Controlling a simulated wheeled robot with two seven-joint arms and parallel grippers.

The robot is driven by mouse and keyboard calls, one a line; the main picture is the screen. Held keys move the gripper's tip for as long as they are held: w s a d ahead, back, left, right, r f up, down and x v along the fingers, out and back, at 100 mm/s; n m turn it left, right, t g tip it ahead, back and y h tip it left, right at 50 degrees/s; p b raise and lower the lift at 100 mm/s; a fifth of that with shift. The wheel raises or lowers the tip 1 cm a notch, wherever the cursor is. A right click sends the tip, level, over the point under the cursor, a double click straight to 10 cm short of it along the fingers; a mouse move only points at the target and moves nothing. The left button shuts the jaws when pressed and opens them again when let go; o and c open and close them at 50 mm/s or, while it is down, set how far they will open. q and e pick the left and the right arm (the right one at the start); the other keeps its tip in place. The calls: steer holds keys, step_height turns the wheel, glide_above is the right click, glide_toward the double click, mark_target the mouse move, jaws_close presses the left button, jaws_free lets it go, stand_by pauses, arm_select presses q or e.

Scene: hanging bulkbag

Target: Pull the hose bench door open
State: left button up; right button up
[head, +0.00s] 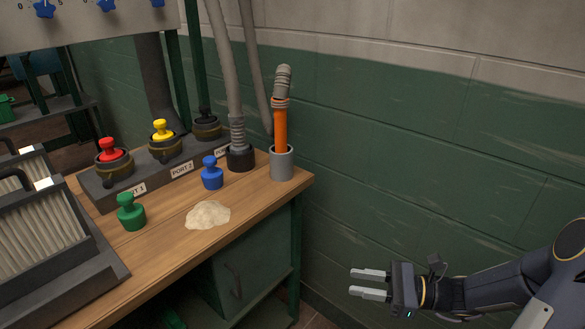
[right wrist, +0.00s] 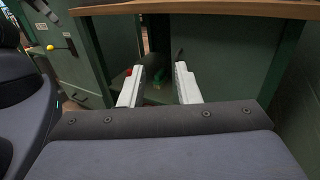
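The hose bench (head: 160,262) has a wooden top and a dark green frame. Under its top is a green door (head: 262,262) with a dark vertical bar handle (head: 234,282). The door looks shut. My right gripper (head: 370,283) is to the right of the bench, apart from the handle, with its two pale fingers spread and nothing between them. In the right wrist view its fingers (right wrist: 159,88) are also apart, with the bench's wooden edge (right wrist: 200,8) above them. I cannot clearly make out the handle there. My left gripper is not in view.
On the bench stand a green plug (head: 131,212), a blue plug (head: 212,174), a powder pile (head: 208,215), the port block (head: 150,182) and an orange wand (head: 280,128) in a grey holder. Pleated filters (head: 35,225) are at left. A green block wall (head: 400,150) runs behind.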

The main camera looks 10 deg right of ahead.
steer(key=s+a+r+n+g+h, duration=0.35)
steer(key=s+a+n+g, duration=0.25)
steer(key=s+n, duration=0.3)
steer(key=s+d+n+t+h, duration=0.2)
steer(key=s+n+t+h, duration=0.2)
steer(key=s+n+h, duration=0.45)
step_height(320, 180, up, 18)
steer(key=w+n+p, duration=0.1)
steer(key=n+p, duration=0.2)
steer(key=p, duration=1.4)
steer(key=shift+w+d+n+h, duration=0.25)
steer(key=shift+d+n+h, duration=0.05)
steer(key=shift+d+n, duration=0.1)
steer(key=shift+r, duration=0.1)
steer(key=shift+c, duration=1.1)
jaws_close()
steer(key=shift+f, duration=0.2)
